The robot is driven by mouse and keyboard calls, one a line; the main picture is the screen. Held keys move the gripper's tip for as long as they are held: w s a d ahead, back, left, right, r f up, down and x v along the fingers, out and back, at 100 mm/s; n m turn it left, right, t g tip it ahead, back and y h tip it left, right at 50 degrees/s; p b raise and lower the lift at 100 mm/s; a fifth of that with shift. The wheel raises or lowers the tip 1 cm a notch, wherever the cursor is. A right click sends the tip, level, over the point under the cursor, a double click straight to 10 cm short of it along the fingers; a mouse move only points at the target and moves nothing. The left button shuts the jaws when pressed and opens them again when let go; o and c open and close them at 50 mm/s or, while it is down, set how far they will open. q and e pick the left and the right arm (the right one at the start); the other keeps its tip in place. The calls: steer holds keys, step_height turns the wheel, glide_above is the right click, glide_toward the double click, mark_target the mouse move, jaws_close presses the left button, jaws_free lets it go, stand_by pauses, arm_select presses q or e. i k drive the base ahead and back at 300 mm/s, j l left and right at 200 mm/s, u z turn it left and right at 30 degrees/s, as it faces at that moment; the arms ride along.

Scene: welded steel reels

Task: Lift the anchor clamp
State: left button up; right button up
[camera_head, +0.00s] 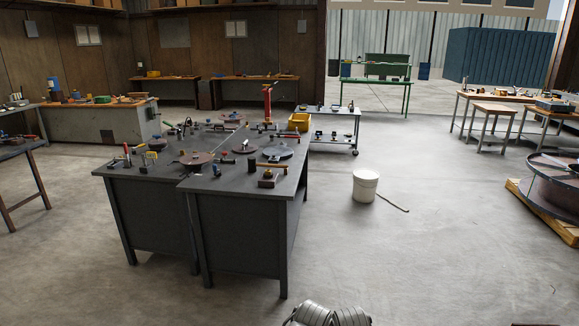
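Several small tools and metal parts lie on the dark grey workbench (240,222) in the middle of the room. They are too small and far away for me to tell which, if any, is the anchor clamp. Neither of my grippers can be made out in the view. A grey ribbed metal shape at the bottom edge is cut off, and I cannot tell what it is.
A white bucket (365,186) stands on the floor right of the bench, with a thin rod (393,202) beside it. A metal cart (343,128) stands behind. A large steel reel (556,184) on a wooden pallet is at the right.

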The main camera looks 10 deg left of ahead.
mark_target(125, 145)
steer(key=i+u, duration=0.2)
steer(key=i, duration=0.55)
steer(key=i+l+u, duration=0.2)
steer(key=i, duration=0.6)
steer(key=i+j+u, duration=0.1)
steer(key=i+u, duration=0.5)
steer(key=u, duration=0.25)
steer(key=i+u, duration=0.95)
steer(key=i+j+z, duration=0.35)
steer(key=i, duration=0.2)
steer(key=i+j+z, duration=0.3)
steer(key=i, duration=0.25)
steer(key=i+j+u, duration=0.3)
steer(key=i+j, duration=0.15)
steer(key=i+j+u, duration=0.65)
steer(key=i, duration=0.35)
steer(key=i+u, duration=0.2)
steer(key=i, duration=1.2)
